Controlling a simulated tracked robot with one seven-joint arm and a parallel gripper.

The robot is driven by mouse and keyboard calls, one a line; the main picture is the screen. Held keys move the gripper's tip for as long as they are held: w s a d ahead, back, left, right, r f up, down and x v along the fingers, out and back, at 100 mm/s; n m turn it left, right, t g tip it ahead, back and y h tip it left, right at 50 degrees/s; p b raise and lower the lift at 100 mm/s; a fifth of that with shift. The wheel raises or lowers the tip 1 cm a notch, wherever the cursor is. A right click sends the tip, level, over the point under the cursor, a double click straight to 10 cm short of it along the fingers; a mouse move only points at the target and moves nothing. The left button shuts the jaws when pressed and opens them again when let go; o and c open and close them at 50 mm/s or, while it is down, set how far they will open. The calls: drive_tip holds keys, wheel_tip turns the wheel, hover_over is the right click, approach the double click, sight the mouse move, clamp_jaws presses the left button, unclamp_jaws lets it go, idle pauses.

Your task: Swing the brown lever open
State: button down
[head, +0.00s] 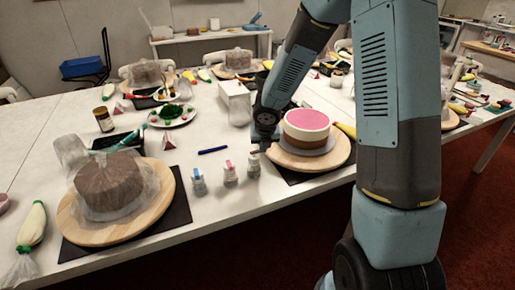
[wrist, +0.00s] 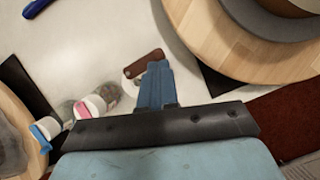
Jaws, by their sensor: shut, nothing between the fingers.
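The brown lever (wrist: 142,66) shows in the wrist view as a short flat piece with rounded ends and a small dark spot near its left end. It lies just left of the tip of my gripper (wrist: 157,68), slanting up to the right. My blue fingers are together and empty; I cannot tell whether they touch the lever. In the head view my gripper (head: 264,140) is low at the left edge of the round wooden turntable (head: 337,158) that carries a pink-topped cake (head: 306,126). The lever is hard to make out there.
Small bottles with blue and pink caps (head: 230,173) stand left of my gripper. A blue pen (head: 213,150) lies behind them. Another wooden turntable (head: 157,209) with a wrapped brown cake (head: 110,184) is at the left. A white box (head: 235,101) stands behind my gripper.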

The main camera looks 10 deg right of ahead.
drive_tip(key=shift+s+a, duration=0.15)
drive_tip(key=shift+a, duration=0.15)
idle(0.6)
